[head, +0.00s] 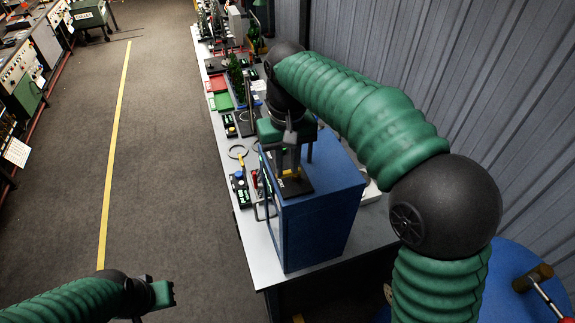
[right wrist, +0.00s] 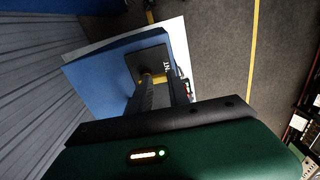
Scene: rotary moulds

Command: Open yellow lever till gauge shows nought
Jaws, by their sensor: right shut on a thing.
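A blue cabinet (head: 322,215) stands on the light bench, with a black plate (head: 298,187) on top. A small yellow part (head: 292,172), which looks like the yellow lever, sits at this plate. My right gripper (head: 289,170) points down over the plate and is shut on the yellow lever. In the right wrist view the lever (right wrist: 158,79) shows as a yellow bit beside the dark fingers, and the black plate (right wrist: 148,62) carries white letters, partly hidden. No gauge reading can be made out. My left gripper (head: 168,294) is low at the left, away from the bench; its jaws are unclear.
The bench (head: 257,262) holds several small devices, a red tray (head: 217,84) and a green tray (head: 222,102) farther back. A grey corrugated wall (head: 440,75) closes the right side. The floor with a yellow line (head: 115,150) is clear at the left.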

